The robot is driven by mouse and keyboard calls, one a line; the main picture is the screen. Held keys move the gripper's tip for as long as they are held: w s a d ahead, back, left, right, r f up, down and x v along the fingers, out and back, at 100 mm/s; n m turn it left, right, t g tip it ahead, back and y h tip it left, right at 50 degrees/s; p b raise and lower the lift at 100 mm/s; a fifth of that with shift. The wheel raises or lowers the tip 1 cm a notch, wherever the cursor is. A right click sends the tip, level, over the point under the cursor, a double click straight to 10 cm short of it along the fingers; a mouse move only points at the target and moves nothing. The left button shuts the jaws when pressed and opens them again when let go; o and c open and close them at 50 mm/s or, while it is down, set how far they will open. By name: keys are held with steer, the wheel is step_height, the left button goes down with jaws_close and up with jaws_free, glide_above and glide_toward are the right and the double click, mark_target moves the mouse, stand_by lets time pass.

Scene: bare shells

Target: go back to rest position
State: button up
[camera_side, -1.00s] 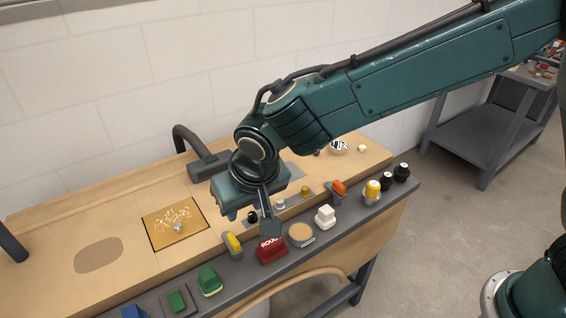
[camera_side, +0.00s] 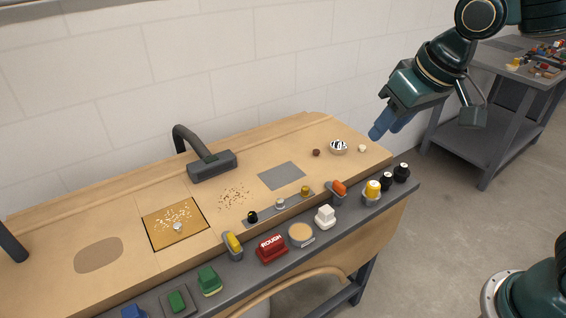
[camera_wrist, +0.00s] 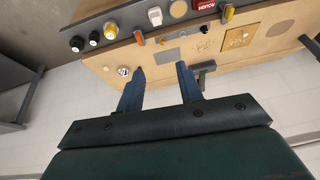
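My gripper (camera_side: 383,129) is raised above and beyond the right end of the wooden workbench (camera_side: 330,185), clear of everything on it. In the wrist view my gripper (camera_wrist: 161,76) shows two blue fingers spread apart with nothing between them. The bench lies past the fingertips there, with its tool row at the top of the picture.
A dark lamp-like arm (camera_side: 205,158) stands at the back. A grey side table (camera_side: 500,100) is at right.

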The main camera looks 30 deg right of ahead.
steer(key=s+d, duration=0.4)
steer(key=s, duration=0.3)
steer(key=s+d, duration=0.4)
steer(key=s, duration=0.3)
steer(key=shift+s+d+f+t, duration=0.25)
steer(key=shift+t, duration=0.15)
